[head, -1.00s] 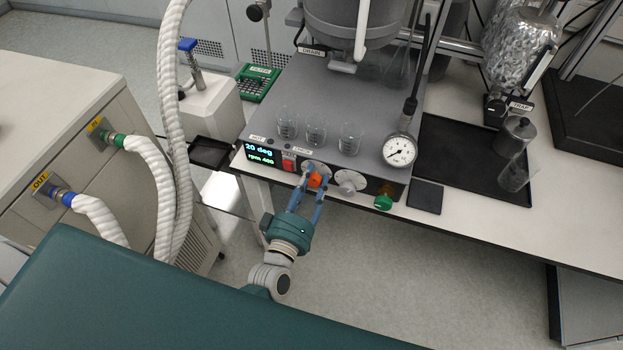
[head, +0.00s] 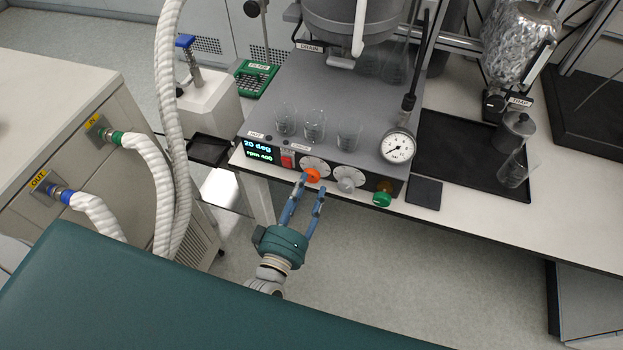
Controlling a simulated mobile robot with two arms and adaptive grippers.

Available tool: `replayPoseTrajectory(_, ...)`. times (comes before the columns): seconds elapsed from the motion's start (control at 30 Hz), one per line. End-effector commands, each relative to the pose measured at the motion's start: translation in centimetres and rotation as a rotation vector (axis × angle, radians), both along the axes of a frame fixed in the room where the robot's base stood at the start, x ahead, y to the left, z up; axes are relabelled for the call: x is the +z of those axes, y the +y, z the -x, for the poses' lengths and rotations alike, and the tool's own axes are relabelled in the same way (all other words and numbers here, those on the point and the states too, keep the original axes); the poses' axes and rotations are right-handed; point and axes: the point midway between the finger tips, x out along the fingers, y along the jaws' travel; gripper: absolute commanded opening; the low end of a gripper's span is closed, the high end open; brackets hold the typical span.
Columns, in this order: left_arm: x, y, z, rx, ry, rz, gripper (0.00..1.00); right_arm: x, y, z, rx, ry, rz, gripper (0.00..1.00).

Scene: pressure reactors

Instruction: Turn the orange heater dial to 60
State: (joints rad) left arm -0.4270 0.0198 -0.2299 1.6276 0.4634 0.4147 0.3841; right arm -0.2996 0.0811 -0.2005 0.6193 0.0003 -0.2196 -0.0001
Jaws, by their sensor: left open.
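The orange heater dial (head: 312,175) sits on the front panel of the grey reactor base, on a pale round scale plate. The display (head: 259,150) to its left reads "20 deg" and "rpm 400". My left gripper (head: 310,185) is open, with its two blue fingers pointing up at the panel. The left fingertip is close below the dial and the right one is to its lower right. No grip on the dial shows. The dial's scale marks are too small to read. My right gripper is not in view.
Right of the dial are a grey-white knob (head: 348,185), a green knob (head: 382,198) and a pressure gauge (head: 397,147). A red switch (head: 287,160) is on its left. Glass beakers (head: 315,125) stand on the base above.

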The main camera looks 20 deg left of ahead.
Motion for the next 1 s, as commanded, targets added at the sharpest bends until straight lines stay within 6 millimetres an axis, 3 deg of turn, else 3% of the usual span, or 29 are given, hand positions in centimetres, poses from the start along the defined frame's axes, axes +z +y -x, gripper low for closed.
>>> replayPoseTrajectory(0.2,-0.1,0.0,4.9,-0.003,0.005,-0.002,0.42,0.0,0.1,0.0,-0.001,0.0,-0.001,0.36)
replayPoseTrajectory(0.4,0.0,0.0,7.4,-0.005,0.002,-0.002,0.42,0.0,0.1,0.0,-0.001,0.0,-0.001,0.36)
replayPoseTrajectory(1.0,0.0,0.1,7.9,-0.003,0.001,-0.001,0.42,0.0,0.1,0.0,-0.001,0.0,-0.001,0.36)
